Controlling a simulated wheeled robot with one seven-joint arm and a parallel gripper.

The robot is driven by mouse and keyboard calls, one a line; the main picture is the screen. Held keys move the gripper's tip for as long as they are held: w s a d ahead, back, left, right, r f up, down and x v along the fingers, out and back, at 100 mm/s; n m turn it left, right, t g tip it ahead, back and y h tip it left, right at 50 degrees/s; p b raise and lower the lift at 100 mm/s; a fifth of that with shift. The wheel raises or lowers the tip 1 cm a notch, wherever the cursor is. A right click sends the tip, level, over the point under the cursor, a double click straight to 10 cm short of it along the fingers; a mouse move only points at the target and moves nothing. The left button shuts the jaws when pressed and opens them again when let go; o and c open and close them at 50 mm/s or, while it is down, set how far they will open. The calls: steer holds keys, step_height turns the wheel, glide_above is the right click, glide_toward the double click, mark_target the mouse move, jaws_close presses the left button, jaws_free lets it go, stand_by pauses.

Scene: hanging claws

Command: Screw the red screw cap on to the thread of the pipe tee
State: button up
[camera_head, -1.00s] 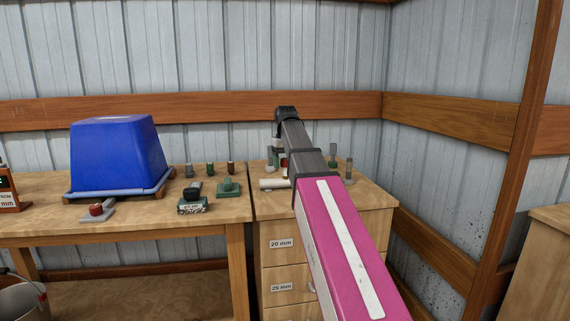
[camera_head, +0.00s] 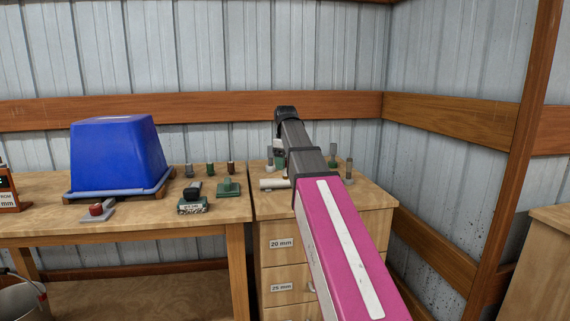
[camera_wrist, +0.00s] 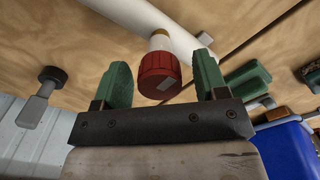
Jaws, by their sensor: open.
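The white pipe tee (camera_wrist: 150,20) lies on the wooden top of the drawer cabinet, and its body also shows in the head view (camera_head: 270,184). My gripper (camera_wrist: 161,62) is open, with one green finger on each side of the cap. A gap shows between each finger and the cap. In the head view my arm hides most of the gripper and the cap.
On the left table are a blue bin (camera_head: 118,155), a green block (camera_head: 229,188), a black-topped fixture (camera_head: 193,204) and another red piece (camera_head: 96,209) on a grey stand.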

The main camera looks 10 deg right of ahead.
steer(key=n, duration=0.7)
jaws_close()
steer(key=shift+f, duration=0.25)
